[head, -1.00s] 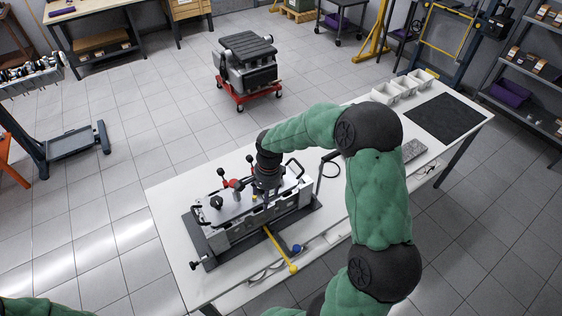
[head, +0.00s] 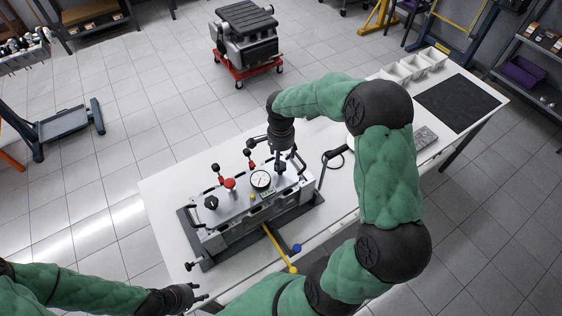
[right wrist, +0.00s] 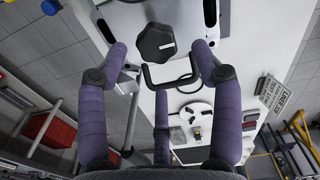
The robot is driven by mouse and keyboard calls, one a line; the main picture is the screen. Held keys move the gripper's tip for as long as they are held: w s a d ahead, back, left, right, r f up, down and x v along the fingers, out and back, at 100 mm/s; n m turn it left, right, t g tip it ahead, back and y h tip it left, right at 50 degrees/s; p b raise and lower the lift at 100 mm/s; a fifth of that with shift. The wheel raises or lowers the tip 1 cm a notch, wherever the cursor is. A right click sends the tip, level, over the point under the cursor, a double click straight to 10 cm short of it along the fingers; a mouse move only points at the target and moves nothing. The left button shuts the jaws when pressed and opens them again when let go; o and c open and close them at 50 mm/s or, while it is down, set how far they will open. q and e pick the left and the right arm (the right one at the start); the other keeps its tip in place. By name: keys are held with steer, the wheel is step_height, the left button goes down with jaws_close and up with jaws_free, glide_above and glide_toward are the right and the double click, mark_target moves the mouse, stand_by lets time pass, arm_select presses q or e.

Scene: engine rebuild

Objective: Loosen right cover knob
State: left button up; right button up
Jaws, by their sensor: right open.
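The right cover knob (right wrist: 156,42) is black and lobed with a white mark, and shows in the right wrist view. My right gripper (right wrist: 160,68) is open, its purple fingers spread, with the knob ahead between and beyond the fingertips. I see no finger closed on it. Another black knob (head: 211,203) stands on the fixture's left end. My left gripper (head: 200,292) is low at the left, apart from the table objects, fingers apart.
A round dial gauge (head: 261,180) and red-based levers (head: 229,184) stand on the fixture beside my right gripper. A black handle (right wrist: 170,78) lies close to the knob. A yellow-handled tool (head: 277,246) lies in front. White bins (head: 412,67) stand at the far right.

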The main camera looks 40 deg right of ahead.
step_height(320, 180, down, 2)
steer(key=shift+s+a+f, duration=0.1)
steer(key=shift+f, duration=0.75)
steer(key=shift+c, duration=0.3)
steer(key=c, duration=1.1)
